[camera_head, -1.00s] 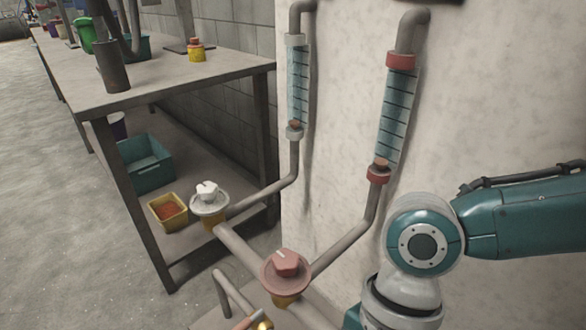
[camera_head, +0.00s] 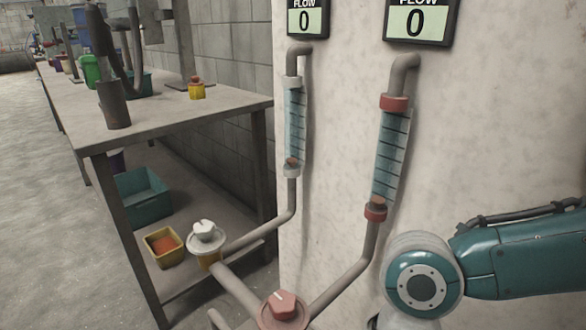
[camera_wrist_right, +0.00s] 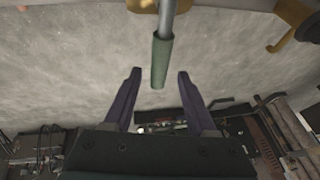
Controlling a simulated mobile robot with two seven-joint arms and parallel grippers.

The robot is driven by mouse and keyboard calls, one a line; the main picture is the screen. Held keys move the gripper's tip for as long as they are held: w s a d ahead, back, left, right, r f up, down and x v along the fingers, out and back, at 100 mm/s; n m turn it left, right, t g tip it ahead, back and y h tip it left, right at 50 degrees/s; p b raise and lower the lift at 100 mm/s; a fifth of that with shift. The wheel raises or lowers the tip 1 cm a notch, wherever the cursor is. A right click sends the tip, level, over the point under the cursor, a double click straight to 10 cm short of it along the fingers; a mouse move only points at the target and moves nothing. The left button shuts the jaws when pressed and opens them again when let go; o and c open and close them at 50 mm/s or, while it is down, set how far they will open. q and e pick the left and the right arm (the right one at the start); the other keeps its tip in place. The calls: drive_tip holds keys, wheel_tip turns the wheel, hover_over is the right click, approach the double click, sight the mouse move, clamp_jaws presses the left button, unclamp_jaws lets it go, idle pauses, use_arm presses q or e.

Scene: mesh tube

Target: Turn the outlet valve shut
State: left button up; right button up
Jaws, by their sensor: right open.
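A metal bar with a green sleeve (camera_wrist_right: 161,62) comes down from the top of the right wrist view. It looks like a lever handle; I cannot tell for sure that it belongs to the outlet valve. My right gripper (camera_wrist_right: 159,74) is open, with the sleeve's end between its two fingers and a gap on both sides. In the head view a red knob valve (camera_head: 283,307) and a white knob valve (camera_head: 205,234) sit on the pipes. Two displays marked FLOW, left (camera_head: 307,20) and right (camera_head: 418,22), both read 0. My left gripper is out of view.
Two blue clear tubes, left (camera_head: 296,125) and right (camera_head: 389,155), stand against the pale wall. A workbench (camera_head: 180,110) at left holds a teal crate (camera_head: 143,197) and a yellow bin (camera_head: 163,247) on its lower shelf. Floor at far left is clear.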

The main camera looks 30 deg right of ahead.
drive_tip(key=p+v, duration=0.5)
drive_tip(key=v, duration=0.4)
drive_tip(key=shift+p, duration=0.4)
drive_tip(key=shift+r, duration=0.1)
